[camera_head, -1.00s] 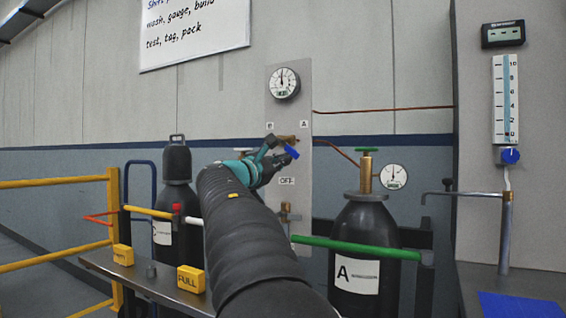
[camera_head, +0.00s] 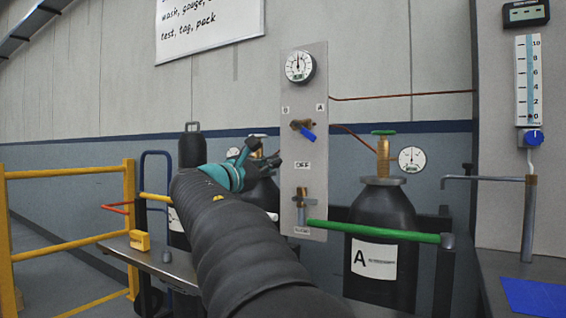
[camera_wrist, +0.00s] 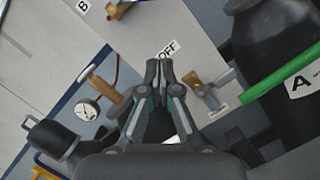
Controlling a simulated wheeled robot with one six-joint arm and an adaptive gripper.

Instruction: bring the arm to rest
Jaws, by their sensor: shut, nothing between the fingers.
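My gripper (camera_head: 262,160) is at the end of my dark sleeved arm, in front of the cylinders and just left of the grey valve panel (camera_head: 317,150). In the wrist view my gripper (camera_wrist: 158,68) has its fingertips together with nothing between them, below the OFF label. The blue-handled valve (camera_head: 307,134) on the panel stands apart from my gripper, up and to its right. A lower brass valve (camera_head: 302,200) sits on the panel and also shows in the wrist view (camera_wrist: 205,88).
A black cylinder marked A (camera_head: 383,235) stands to the right, with a green bar (camera_head: 375,232) across it. More cylinders stand behind my arm. A yellow railing (camera_head: 70,172) is at the left. A grey bench with a blue mat (camera_head: 535,298) is at the right. A yellow block (camera_head: 140,240) sits on a ledge.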

